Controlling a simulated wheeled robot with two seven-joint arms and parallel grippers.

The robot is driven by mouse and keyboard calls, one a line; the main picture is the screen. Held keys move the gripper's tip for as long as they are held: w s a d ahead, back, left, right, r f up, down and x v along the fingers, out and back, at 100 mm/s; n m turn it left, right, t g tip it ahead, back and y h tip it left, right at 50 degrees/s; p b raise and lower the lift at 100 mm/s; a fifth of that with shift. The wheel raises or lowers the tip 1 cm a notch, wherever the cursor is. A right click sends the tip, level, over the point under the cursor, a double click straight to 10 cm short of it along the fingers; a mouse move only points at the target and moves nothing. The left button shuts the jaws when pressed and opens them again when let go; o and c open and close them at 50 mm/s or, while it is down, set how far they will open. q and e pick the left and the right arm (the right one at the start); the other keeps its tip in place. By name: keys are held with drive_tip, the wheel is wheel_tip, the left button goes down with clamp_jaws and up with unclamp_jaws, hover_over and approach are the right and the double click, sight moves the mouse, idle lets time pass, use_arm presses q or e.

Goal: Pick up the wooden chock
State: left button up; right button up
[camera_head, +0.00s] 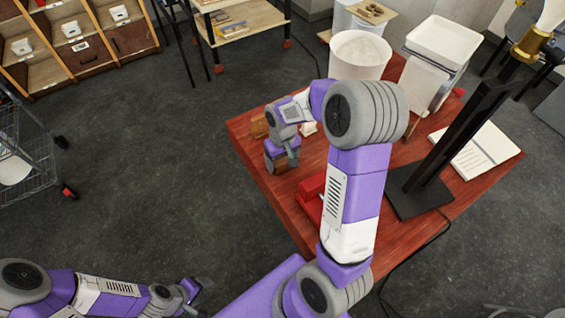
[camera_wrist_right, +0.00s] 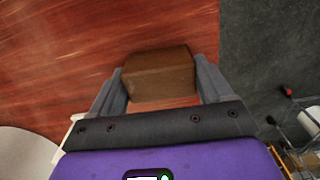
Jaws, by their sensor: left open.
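The wooden chock is a brown block (camera_wrist_right: 160,78) between the two fingers of my right gripper (camera_wrist_right: 161,80) in the right wrist view. Both fingers lie close along its sides; whether they press on it I cannot tell. The red wooden table top shows behind it. In the head view, my right gripper (camera_head: 283,156) is low at the table's left corner area, with brown wood beside its fingers, partly hidden by the hand. My left gripper (camera_head: 196,292) is open and empty at the lower left, over the floor and away from the table.
The red table (camera_head: 310,155) carries a red object (camera_head: 312,198), a black lamp stand (camera_head: 420,190), an open book (camera_head: 478,150) and another small brown block (camera_head: 259,127). A white bucket (camera_head: 360,55) stands at the back.

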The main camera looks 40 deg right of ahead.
drive_tip(key=c, duration=0.5)
